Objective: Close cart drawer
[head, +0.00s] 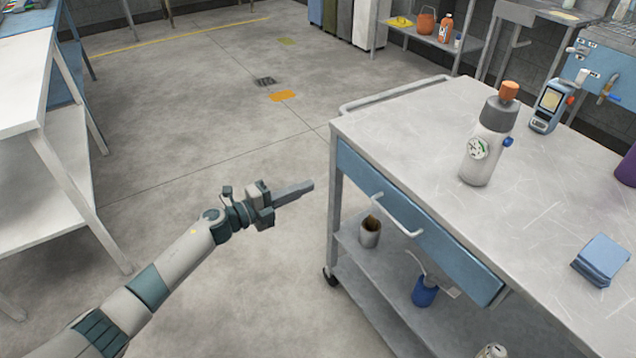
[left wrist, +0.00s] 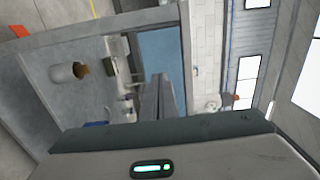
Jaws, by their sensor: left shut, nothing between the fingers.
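The cart (head: 400,125) stands at the right with a grey, scratched top. Its drawer (head: 440,248) has a blue front with a pale bar handle (head: 398,215); the front sits close under the top, and I cannot tell how far it stands out. A blue panel, likely the drawer front (left wrist: 160,52), shows in the left wrist view. My left gripper (head: 308,186) is shut and empty, left of the cart, pointing toward it and apart from the handle. Its shut fingers also show in the left wrist view (left wrist: 160,98). My right gripper is in neither view.
A white bottle with an orange cap (head: 484,145), a handheld device (head: 550,105) and folded blue cloths (head: 601,260) are on the cart top. Open floor lies left of the cart.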

